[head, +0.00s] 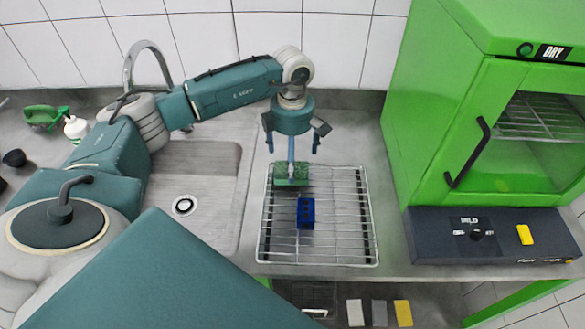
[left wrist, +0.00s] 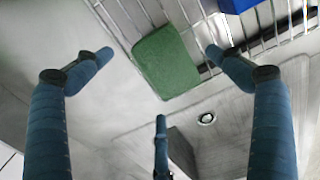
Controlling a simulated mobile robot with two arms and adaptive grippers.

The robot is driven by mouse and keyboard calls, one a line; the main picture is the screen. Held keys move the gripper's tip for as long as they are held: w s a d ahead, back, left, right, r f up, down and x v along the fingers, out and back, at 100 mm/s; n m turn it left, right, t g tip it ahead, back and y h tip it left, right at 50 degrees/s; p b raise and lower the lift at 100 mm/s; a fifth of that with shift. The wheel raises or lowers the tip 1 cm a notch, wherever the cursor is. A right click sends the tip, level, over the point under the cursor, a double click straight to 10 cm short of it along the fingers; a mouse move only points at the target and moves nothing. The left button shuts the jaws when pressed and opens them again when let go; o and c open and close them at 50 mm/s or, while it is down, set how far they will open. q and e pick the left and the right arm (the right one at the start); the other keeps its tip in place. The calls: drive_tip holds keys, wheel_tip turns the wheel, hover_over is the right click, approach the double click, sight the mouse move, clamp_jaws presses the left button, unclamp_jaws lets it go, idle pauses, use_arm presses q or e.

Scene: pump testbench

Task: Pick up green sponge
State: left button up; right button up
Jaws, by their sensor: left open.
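The green sponge (head: 291,175) lies on the wire rack at its back left part. In the left wrist view the sponge (left wrist: 166,62) is a plain green block with rounded corners, near the rack's edge. My left gripper (head: 291,150) points down just above and behind the sponge, its fingers spread and empty. In the left wrist view its fingers (left wrist: 160,75) stand to the left, right and below the sponge. I see no contact; the exact height gap is hard to tell. My right gripper is not in view.
A blue block (head: 306,213) lies on the wire rack (head: 340,235) in front of the sponge. The sink (head: 210,180) with a faucet is left of the rack. A green drying cabinet (head: 420,130) stands to the right. Tiled wall is behind.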

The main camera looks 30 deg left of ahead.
use_arm(q)
drive_tip(key=shift+f, duration=0.6)
drive_tip(key=shift+a+f, duration=0.1)
drive_tip(key=shift+f, duration=0.45)
drive_tip(key=c, duration=0.8)
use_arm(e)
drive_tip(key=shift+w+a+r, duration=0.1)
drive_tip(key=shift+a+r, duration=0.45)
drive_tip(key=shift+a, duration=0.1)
use_arm(q)
drive_tip(key=shift+c, duration=0.2)
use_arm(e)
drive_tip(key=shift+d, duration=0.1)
